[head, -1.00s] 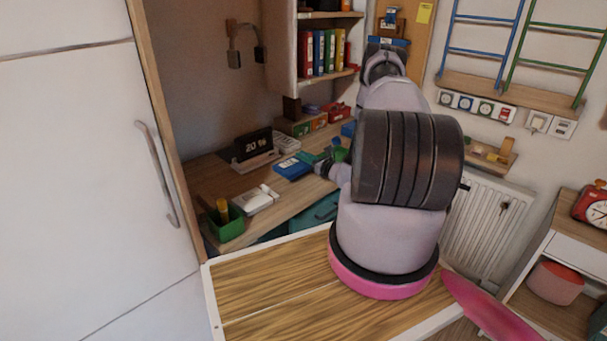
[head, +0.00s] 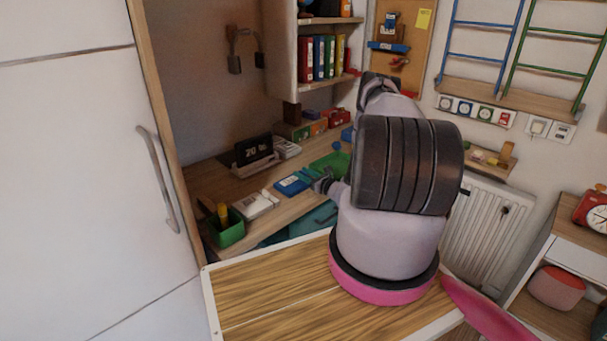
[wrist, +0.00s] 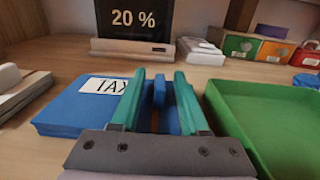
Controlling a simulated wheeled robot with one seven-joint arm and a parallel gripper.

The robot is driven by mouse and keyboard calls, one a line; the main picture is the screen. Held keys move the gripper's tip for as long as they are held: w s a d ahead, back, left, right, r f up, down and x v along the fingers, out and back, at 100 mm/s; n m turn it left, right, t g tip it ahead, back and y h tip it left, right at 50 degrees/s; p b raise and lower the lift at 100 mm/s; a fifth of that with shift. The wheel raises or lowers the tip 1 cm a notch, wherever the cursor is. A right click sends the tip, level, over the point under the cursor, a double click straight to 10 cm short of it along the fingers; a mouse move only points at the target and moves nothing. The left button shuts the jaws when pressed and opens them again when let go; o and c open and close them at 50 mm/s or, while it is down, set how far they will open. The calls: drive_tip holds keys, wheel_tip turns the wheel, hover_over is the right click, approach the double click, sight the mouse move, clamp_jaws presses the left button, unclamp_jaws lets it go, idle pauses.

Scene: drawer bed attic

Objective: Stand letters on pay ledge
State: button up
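My gripper (head: 310,173) has teal fingers and is low over the wooden desk. In the wrist view its fingers (wrist: 159,78) are apart. A narrow upright blue piece (wrist: 160,93) shows between them; I cannot tell what it is or whether a finger touches it. A flat blue item marked TAX (wrist: 80,106) lies just left of the fingers; it also shows in the head view (head: 291,185). A green tray (wrist: 245,125) is at the right of the fingers. I cannot pick out any letters or tell which surface is the pay ledge.
A dark "20 %" display (wrist: 133,20) stands on a wooden base behind the fingers. Small coloured boxes (wrist: 272,50) stand at the back right. A white device (head: 256,204) and a green pot (head: 226,230) are on the desk's left. Bare desk lies before the display.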

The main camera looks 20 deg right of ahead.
idle(0.3)
drive_tip(key=v, duration=1)
drive_tip(key=shift+s+r, duration=0.25)
drive_tip(key=shift+s, duration=0.2)
drive_tip(key=w+a+r+n+g+y, duration=0.2)
drive_tip(key=a+r+n+g+y, duration=0.15)
drive_tip(key=r, duration=0.55)
drive_tip(key=w+a+r+n+g+y, duration=0.1)
drive_tip(key=a+r+n+g+y, duration=0.15)
drive_tip(key=a+r+n, duration=0.4)
drive_tip(key=s+a+r+n+g+y, duration=0.1)
drive_tip(key=s+a+r+n+g, duration=0.2)
drive_tip(key=r, duration=0.5)
drive_tip(key=s+a+r+n+g, duration=0.1)
drive_tip(key=a+r+n+g, duration=0.25)
drive_tip(key=r, duration=0.45)
drive_tip(key=s+a+r+n+g+h, duration=0.3)
drive_tip(key=s+a+r+n+h, duration=0.3)
drive_tip(key=s+r, duration=0.6)
drive_tip(key=s+r+n+t+h, duration=0.5)
drive_tip(key=s+r, duration=0.5)
drive_tip(key=s, duration=0.4)
drive_tip(key=shift+s+d, duration=0.3)
drive_tip(key=shift+d, duration=0.2)
drive_tip(key=shift+o, duration=0.5)
drive_tip(key=shift+s+d+r+t, duration=0.15)
drive_tip(key=shift+s+r+t, duration=0.1)
drive_tip(key=shift+r+t, duration=0.1)
